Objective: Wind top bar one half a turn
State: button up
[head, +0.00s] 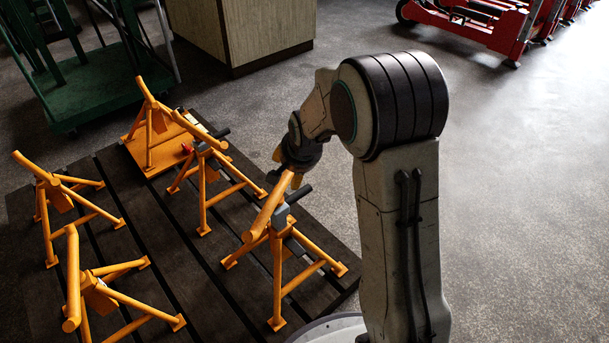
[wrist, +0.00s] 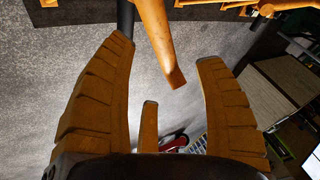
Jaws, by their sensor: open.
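Several orange tripod stands with slanted top bars stand on the dark slatted platform (head: 190,262). The top bar (head: 268,212) of the stand nearest my arm slants up toward my gripper (head: 287,172). In the wrist view this bar (wrist: 158,42) reaches in from the top, and its free end lies between my open fingers (wrist: 165,52), apart from both. A dark handle (head: 299,193) sticks out beside that bar; a dark rod (wrist: 125,14) shows by the left finger in the wrist view. My wrist partly hides the fingers in the head view. No number on the bars can be read.
Another stand (head: 205,160) with a dark handle is close to the left of my gripper. A green trolley (head: 90,92) and a wooden cabinet (head: 245,35) stand behind. Red machines (head: 480,30) are at the back right. The floor at right is clear.

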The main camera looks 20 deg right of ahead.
aim_at(291, 174)
jog(key=shift+b+x, duration=1.65)
jog(key=shift+b, duration=0.1)
jog(key=shift+b+x, duration=0.8)
jog(key=shift+x, duration=1.2)
